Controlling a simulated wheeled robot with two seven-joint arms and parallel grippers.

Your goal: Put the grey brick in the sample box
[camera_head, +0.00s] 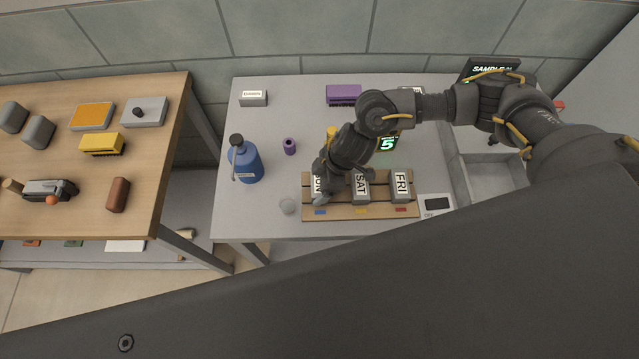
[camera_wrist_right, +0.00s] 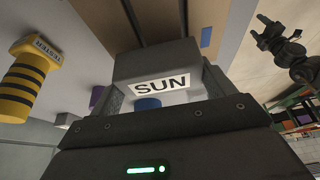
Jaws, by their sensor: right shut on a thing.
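The grey brick labelled SUN (camera_head: 317,184) is at the left end of a wooden rack (camera_head: 345,212), partly hidden by my right gripper (camera_head: 325,190). In the right wrist view the SUN brick (camera_wrist_right: 158,67) sits between the fingers, and the gripper is shut on it. I cannot tell whether the brick still touches the rack. A grey open-topped box (camera_head: 462,185) stands at the right of the grey table, partly hidden by my right arm; a dark sign reading SAMPLE (camera_head: 490,70) is behind it. A dark gripper, seemingly my left (camera_wrist_right: 285,45), shows small in the wrist view.
Bricks SAT (camera_head: 361,187) and FRI (camera_head: 400,186) stand on the rack beside SUN. A blue bottle (camera_head: 245,162), purple cylinder (camera_head: 289,146), purple block (camera_head: 344,94) and yellow-black striped thing (camera_wrist_right: 20,85) are nearby.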

